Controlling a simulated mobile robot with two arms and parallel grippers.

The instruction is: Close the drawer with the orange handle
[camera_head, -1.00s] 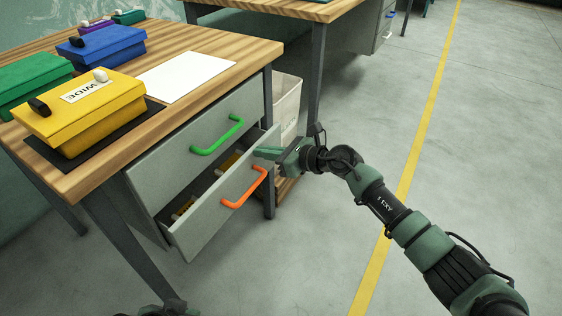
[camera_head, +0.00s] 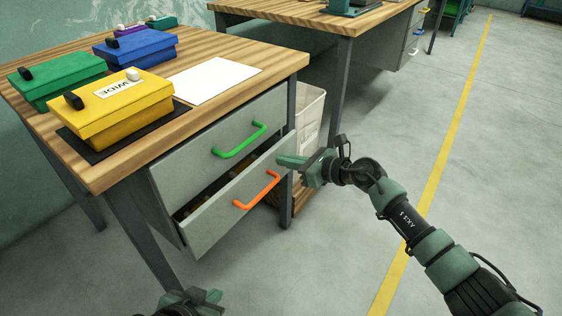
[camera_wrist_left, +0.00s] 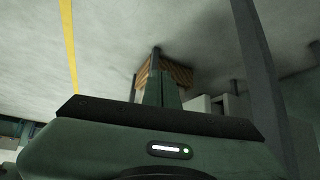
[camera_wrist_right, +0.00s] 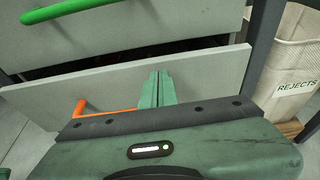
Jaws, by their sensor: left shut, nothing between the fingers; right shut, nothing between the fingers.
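The grey lower drawer (camera_head: 214,221) with the orange handle (camera_head: 257,190) stands partly open under the wooden bench, with a dark gap above its front. The orange handle also shows in the right wrist view (camera_wrist_right: 100,110). My right gripper (camera_head: 281,161) is shut and empty at the right end of the drawer front; in the right wrist view its fingertips (camera_wrist_right: 158,76) lie over the front panel's upper part. Whether they touch it I cannot tell. My left gripper (camera_head: 214,296) is shut and empty, low in the head view near the bench leg, away from the drawer.
The upper drawer with the green handle (camera_head: 240,140) is shut. A white bin marked REJECTS (camera_head: 309,115) stands behind the bench's right leg. Yellow (camera_head: 122,110), green and blue boxes sit on the bench top (camera_head: 232,54). The floor at right is clear.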

